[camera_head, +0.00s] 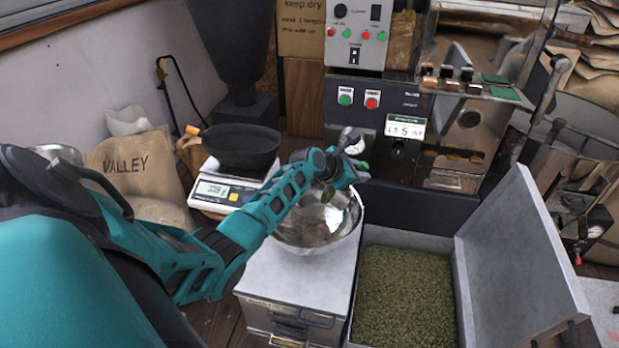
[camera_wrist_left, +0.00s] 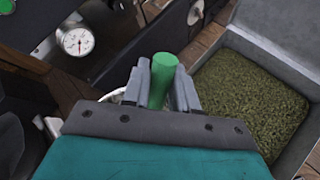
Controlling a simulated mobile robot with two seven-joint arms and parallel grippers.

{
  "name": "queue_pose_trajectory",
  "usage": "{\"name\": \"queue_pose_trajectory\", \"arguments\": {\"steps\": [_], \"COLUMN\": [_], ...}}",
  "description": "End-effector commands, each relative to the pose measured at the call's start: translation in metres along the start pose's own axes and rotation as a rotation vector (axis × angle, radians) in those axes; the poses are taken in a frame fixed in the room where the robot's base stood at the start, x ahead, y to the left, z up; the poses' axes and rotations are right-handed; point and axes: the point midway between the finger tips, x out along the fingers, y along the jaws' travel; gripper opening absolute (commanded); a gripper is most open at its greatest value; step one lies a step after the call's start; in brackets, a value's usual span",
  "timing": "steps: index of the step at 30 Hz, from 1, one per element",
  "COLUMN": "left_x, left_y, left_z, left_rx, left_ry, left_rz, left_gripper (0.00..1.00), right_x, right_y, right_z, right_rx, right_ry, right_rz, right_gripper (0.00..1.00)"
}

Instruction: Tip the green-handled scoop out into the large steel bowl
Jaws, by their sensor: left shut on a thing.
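My left gripper (camera_head: 352,163) reaches over the large steel bowl (camera_head: 308,228) from the left. In the left wrist view its fingers (camera_wrist_left: 162,88) are shut on the green handle of the scoop (camera_wrist_left: 161,75). The scoop's head is hidden behind the gripper there; in the head view the arm covers most of the scoop, so its tilt and contents cannot be told. The bowl is shiny and stands on a grey metal cabinet, partly covered by my arm. My right gripper is not in view.
An open grey bin of green beans (camera_head: 405,290) with its lid raised (camera_head: 520,255) stands right of the bowl. A scale (camera_head: 215,193) with a black pan (camera_head: 238,150) stands left behind my arm. A machine with buttons (camera_head: 400,110) stands behind the bowl.

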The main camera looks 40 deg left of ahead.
Motion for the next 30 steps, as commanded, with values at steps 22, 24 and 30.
{"name": "queue_pose_trajectory", "arguments": {"steps": [22,24,30], "left_x": [-0.011,-0.012,-0.016], "left_y": [0.008,0.009,0.011], "left_z": [-0.001,-0.001,-0.001], "left_rx": [-0.056,-0.061,-0.075], "left_ry": [-0.087,-0.094,-0.117], "left_rz": [-0.003,-0.003,-0.003], "left_gripper": [0.00,0.00,0.00], "right_x": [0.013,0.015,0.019], "right_y": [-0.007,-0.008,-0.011], "right_z": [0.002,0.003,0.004], "right_rx": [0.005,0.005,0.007], "right_ry": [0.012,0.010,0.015], "right_rz": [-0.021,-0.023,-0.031], "right_gripper": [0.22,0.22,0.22]}}
